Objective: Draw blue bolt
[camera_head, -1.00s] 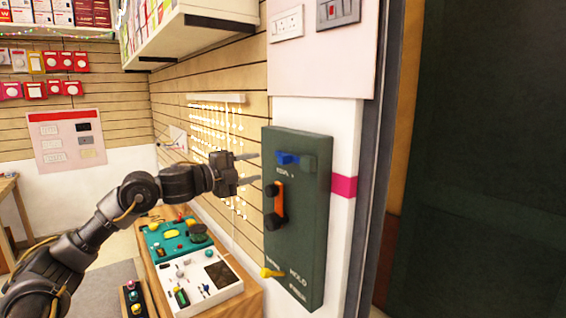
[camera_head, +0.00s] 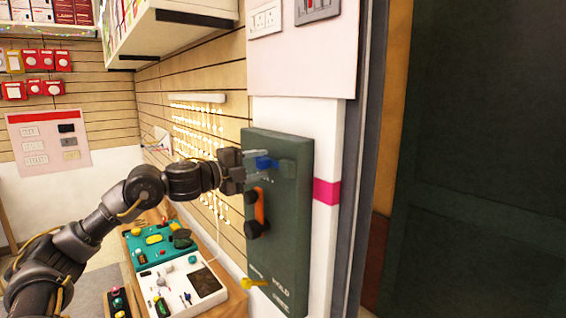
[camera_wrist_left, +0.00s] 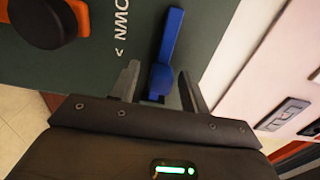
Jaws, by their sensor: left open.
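The blue bolt (camera_head: 266,162) sits near the top of a dark green panel (camera_head: 290,230) fixed to the wall. In the left wrist view the blue bolt (camera_wrist_left: 167,52) is a long blue bar with a knob at its near end. My left gripper (camera_head: 258,162) is open at the bolt. In the left wrist view its two fingers (camera_wrist_left: 158,88) stand on either side of the knob, with a gap showing. I cannot tell whether a finger touches it. My right gripper is not in view.
An orange handle (camera_head: 259,205) with black knobs lies below the bolt, and a yellow lever (camera_head: 247,283) is near the panel's foot. Boxes with switches (camera_head: 185,285) stand on a wooden bench to the lower left. A dark door (camera_head: 480,160) is at the right.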

